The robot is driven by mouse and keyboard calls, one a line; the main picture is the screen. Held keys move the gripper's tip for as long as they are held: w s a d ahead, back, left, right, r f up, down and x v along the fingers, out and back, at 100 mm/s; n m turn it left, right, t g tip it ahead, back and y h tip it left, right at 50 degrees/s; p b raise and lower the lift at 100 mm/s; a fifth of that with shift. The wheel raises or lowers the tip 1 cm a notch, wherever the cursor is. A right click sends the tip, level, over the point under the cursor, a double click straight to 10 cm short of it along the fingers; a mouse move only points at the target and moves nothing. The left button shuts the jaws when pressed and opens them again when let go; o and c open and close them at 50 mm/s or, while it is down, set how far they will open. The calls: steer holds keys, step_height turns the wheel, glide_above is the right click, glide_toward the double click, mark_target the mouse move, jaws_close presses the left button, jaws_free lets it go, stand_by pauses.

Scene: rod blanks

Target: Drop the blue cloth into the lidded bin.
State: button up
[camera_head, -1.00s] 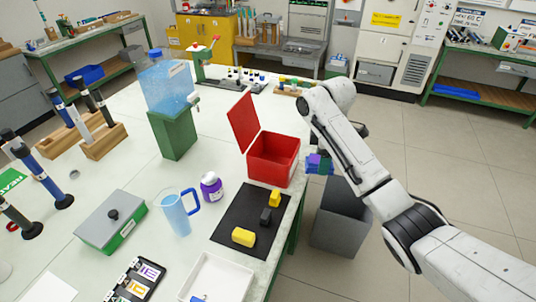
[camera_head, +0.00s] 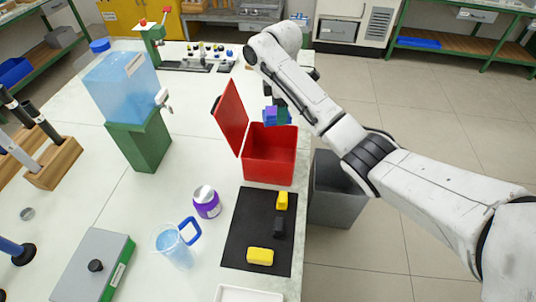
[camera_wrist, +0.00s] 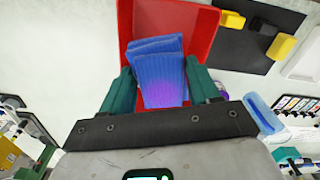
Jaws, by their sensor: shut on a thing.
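The blue cloth (camera_head: 269,117) is folded and held in my gripper (camera_head: 277,112), near the far side of the lidded bin. In the wrist view the cloth (camera_wrist: 158,70) stands between the two teal fingers of my gripper (camera_wrist: 161,90), with a purple tint low on it. The lidded bin is a red box (camera_head: 268,168) at the table's right edge. Its lid (camera_head: 232,115) stands open on the left. The bin (camera_wrist: 203,30) lies behind the cloth in the wrist view, where the cloth overlaps its opening. The exact height above the rim is unclear.
A black mat (camera_head: 240,240) with yellow and dark blocks lies in front of the bin. A blue dispenser (camera_head: 122,85) on a green stand is to the left. A purple-labelled jar (camera_head: 206,204) and a pitcher (camera_head: 172,247) stand nearer. A grey open bin (camera_head: 335,195) stands beside the table.

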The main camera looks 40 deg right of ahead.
step_height(320, 180, down, 5)
steer(key=b, duration=0.4)
steer(key=shift+r, duration=0.15)
steer(key=o, duration=1.1)
steer(key=shift+r, duration=0.1)
step_height(320, 180, up, 11)
steer(key=p, duration=0.4)
steer(key=shift+f+p, duration=0.2)
steer(key=shift+p, duration=0.1)
